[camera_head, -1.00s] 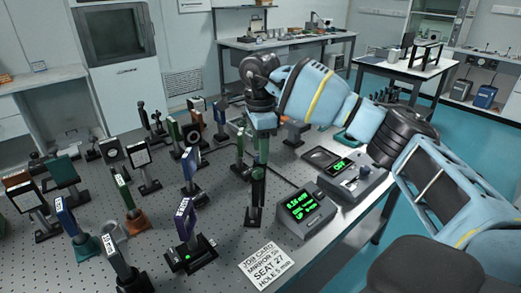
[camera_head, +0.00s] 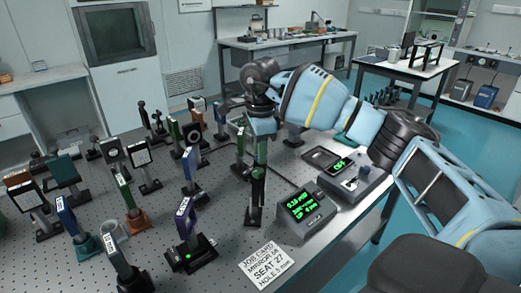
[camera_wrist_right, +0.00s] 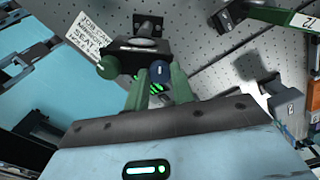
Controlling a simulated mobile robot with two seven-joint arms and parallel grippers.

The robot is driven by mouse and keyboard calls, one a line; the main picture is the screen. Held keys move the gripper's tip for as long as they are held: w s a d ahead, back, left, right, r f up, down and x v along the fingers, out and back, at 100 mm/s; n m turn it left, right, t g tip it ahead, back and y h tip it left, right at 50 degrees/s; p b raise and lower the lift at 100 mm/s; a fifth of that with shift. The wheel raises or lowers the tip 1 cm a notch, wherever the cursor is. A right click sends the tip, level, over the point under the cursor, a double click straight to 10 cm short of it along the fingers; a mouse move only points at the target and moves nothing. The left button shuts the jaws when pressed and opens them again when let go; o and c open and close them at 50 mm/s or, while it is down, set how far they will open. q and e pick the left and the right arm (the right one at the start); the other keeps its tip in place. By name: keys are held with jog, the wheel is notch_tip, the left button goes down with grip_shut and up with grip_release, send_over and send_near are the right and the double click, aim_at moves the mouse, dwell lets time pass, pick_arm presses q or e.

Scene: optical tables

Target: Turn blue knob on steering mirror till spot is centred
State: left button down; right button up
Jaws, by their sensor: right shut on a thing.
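The steering mirror (camera_head: 256,212) stands upright on a dark post near the right side of the optical table. In the right wrist view its dark mount (camera_wrist_right: 138,52) carries a blue knob (camera_wrist_right: 159,72) and a green knob (camera_wrist_right: 107,67). My right gripper (camera_head: 260,163) comes down on the mirror mount from above. In the wrist view its green fingers (camera_wrist_right: 158,86) are shut on the blue knob, one on each side. The green knob is outside the fingers, to the left. A readout box (camera_head: 306,212) beside the mirror shows green figures too small to read surely. My left gripper is not in view.
A job card (camera_head: 266,264) lies at the table's front. A second control box (camera_head: 357,180) stands behind the readout. Several mounted optics, including a blue-framed one (camera_head: 185,222), crowd the perforated table (camera_head: 160,280) to the left.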

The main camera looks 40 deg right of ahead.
jog(key=m+p, duration=0.2)
jog(key=m, duration=0.1)
jog(key=shift+r+m, duration=0.3)
jog(key=shift+f+m+p, duration=0.1)
jog(key=shift+m+p, duration=0.6)
jog(key=shift+m, duration=0.5)
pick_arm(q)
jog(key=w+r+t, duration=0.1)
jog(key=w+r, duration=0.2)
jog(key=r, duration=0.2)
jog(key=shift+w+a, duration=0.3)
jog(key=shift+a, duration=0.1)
pick_arm(e)
jog(key=shift+f+m, duration=0.1)
jog(key=shift+m, duration=0.4)
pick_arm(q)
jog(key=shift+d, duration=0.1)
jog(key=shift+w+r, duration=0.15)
pick_arm(e)
jog(key=o, duration=1)
